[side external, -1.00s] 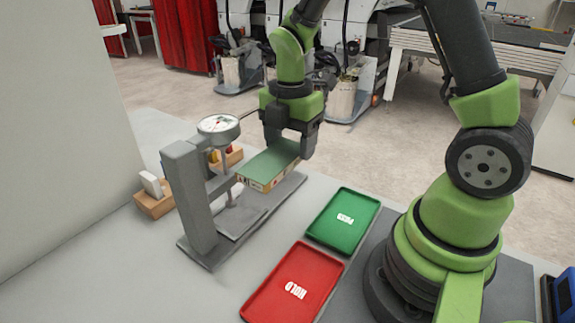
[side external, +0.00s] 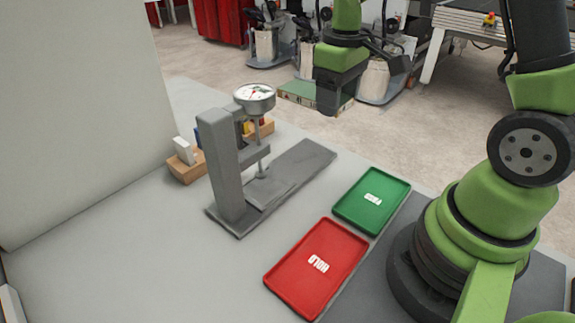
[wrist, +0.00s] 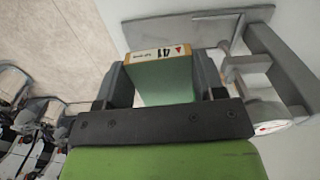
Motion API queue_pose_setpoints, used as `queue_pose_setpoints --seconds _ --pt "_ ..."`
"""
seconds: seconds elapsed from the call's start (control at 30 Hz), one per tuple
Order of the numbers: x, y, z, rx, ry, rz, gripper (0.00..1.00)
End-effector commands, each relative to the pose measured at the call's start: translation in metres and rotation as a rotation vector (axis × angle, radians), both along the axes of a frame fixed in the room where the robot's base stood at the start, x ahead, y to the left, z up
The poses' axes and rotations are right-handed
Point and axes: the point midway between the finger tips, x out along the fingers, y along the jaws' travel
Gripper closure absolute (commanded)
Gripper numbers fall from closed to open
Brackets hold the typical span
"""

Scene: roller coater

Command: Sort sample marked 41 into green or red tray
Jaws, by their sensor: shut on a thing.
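The sample marked 41 is a flat block with a green top (side external: 299,93) and a pale labelled edge. The wrist view shows the "41" on its edge (wrist: 160,53). My gripper (side external: 333,100) is shut on it and holds it in the air, behind and above the gauge stand's base; the wrist view shows the jaws on both sides of it (wrist: 161,85). The green tray (side external: 372,201), with white lettering, lies empty on the table. The red tray (side external: 316,268), marked "HOLD", lies empty in front of it.
A grey gauge stand (side external: 228,170) with a round dial (side external: 254,95) stands left of the trays, its base plate bare. A wooden rack (side external: 186,166) with coloured blocks stands behind it.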

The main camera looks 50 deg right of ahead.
Motion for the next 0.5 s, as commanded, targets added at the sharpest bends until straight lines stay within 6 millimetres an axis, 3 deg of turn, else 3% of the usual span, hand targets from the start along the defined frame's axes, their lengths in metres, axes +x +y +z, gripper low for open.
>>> queue_pose_setpoints --seconds 0.1,0.23,0.5 --pt "-0.001 -0.002 -0.001 0.002 0.0 -0.031 0.62" --pt "-0.007 -0.01 -0.01 0.004 0.004 0.075 0.62" --pt "-0.038 -0.038 -0.049 0.009 0.007 0.597 0.62"
